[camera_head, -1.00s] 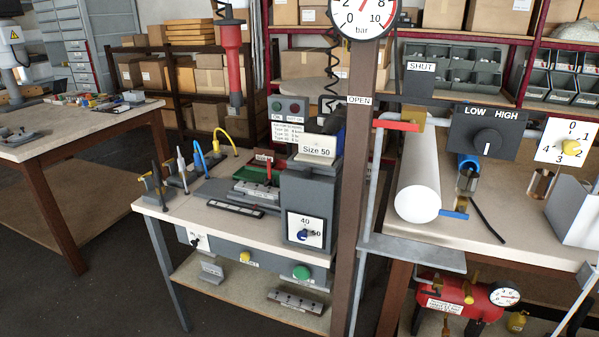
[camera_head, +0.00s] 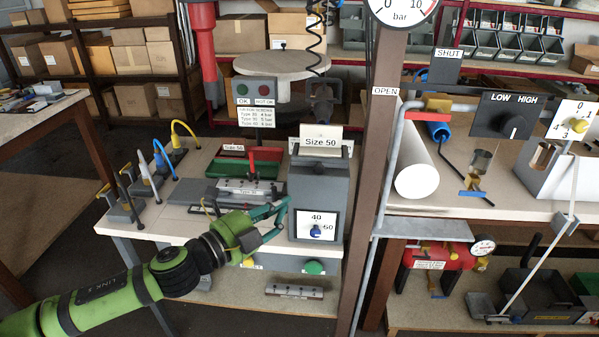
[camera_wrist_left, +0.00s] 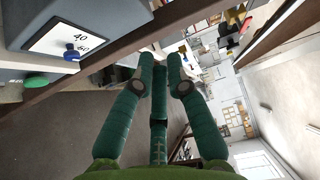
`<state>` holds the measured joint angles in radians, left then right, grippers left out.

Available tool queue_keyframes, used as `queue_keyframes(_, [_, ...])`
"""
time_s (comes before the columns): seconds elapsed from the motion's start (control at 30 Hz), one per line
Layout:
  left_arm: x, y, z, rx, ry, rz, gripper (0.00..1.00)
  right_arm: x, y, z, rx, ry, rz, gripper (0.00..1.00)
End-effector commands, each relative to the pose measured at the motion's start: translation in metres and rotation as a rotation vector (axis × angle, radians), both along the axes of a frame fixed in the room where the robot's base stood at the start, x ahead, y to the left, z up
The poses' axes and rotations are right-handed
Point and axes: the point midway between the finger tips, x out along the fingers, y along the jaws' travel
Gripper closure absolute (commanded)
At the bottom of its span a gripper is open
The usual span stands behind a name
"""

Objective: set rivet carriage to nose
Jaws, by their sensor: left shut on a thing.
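I cannot make out the nose. My left gripper (camera_head: 284,208) is at the bench's front edge, close to the housing's left side. In the left wrist view, its green fingers (camera_wrist_left: 162,65) are drawn together; what they hold is hidden. My right gripper is not in view.
Black pegs (camera_head: 127,200) and blue and yellow hoses (camera_head: 186,135) stand at the bench's left end. A brown post (camera_head: 378,170) rises right of the housing. A red tool (camera_head: 202,45) hangs above. A green button (camera_head: 314,267) is on the bench front.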

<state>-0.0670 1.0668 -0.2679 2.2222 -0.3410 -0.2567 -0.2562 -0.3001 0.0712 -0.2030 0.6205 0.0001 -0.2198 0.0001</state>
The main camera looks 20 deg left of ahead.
Motion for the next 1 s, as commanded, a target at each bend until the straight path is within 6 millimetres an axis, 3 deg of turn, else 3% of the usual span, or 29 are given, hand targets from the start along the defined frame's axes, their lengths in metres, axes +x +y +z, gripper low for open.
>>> queue_keyframes(0.27, [0.019, -0.010, 0.006, -0.002, -0.007, -0.001, 1.00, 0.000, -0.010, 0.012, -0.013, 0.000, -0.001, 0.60])
queue_keyframes(0.7, [0.093, -0.044, 0.006, -0.003, -0.005, -0.001, 1.00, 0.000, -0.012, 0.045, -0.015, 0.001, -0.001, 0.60])
queue_keyframes(1.0, [0.123, -0.031, 0.002, -0.001, -0.003, -0.001, 1.00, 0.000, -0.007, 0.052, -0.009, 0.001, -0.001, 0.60])
